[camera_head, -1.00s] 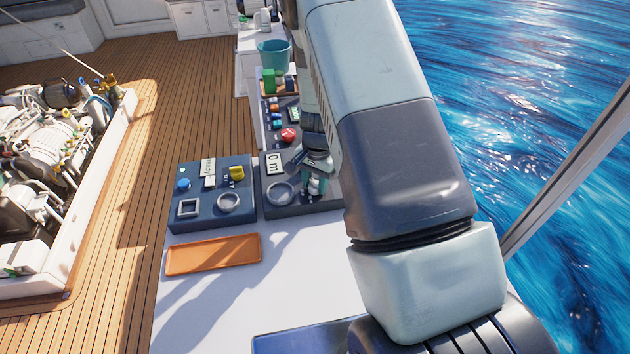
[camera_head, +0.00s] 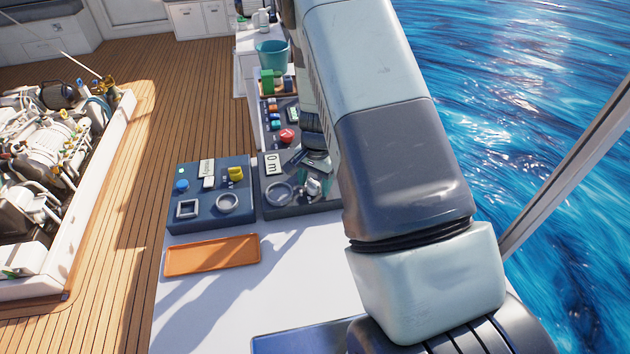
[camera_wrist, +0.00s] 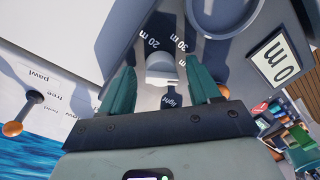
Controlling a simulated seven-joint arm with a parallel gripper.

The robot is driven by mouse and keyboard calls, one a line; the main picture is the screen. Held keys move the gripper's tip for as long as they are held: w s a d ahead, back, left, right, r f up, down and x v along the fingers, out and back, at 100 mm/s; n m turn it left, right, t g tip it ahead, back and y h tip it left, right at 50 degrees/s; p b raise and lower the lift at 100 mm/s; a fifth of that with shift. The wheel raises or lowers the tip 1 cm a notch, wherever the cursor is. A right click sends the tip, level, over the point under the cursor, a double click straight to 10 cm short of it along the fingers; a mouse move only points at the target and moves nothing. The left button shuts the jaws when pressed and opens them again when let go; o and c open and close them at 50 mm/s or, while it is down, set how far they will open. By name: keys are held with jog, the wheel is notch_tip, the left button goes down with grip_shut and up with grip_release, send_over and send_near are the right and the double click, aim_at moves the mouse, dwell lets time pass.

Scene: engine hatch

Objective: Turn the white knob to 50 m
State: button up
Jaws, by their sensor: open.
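The white knob (camera_wrist: 161,70) sits on the dark grey panel between the spread teal fingers of my gripper (camera_wrist: 161,76) in the wrist view. The fingers are open on either side of it; I cannot tell whether they touch it. Labels "20 m" and "30 m" (camera_wrist: 182,43) show beside the knob. Which mark the knob points to is unclear, and no "50 m" mark is readable. There the knob (camera_head: 314,187) is small, beside my gripper.
A blue panel (camera_head: 208,214) with a yellow knob (camera_head: 236,173) stands to the left. An orange tray (camera_head: 212,262) lies in front of it. A red button (camera_head: 287,136) and a teal bucket (camera_head: 272,54) are farther back. The white tabletop in front is mostly clear.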

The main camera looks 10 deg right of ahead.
notch_tip(320, 180, up, 11)
jog(key=shift+s+d+f, duration=0.15)
jog(key=shift+s+d, duration=0.05)
jog(key=shift+d, duration=0.05)
dwell(0.4)
notch_tip(320, 180, up, 9)
jog(key=n+t, duration=0.1)
send_over(317, 183)
jog(key=s+a, duration=0.1)
jog(key=s, duration=0.1)
jog(key=s+a+r+n+t, duration=0.1)
jog(key=s+r+n, duration=0.2)
jog(key=s+r, duration=0.6)
jog(key=s+r+n+t, duration=0.1)
jog(key=s+r+n, duration=0.1)
jog(key=s+r, duration=0.3)
jog(key=s+r+n+t, duration=0.2)
jog(key=s+r, duration=0.3)
jog(key=s, duration=0.6)
jog(key=shift+s+d+r+n, duration=0.15)
jog(key=shift+s+d+n, duration=0.1)
jog(key=shift+d+n, duration=0.15)
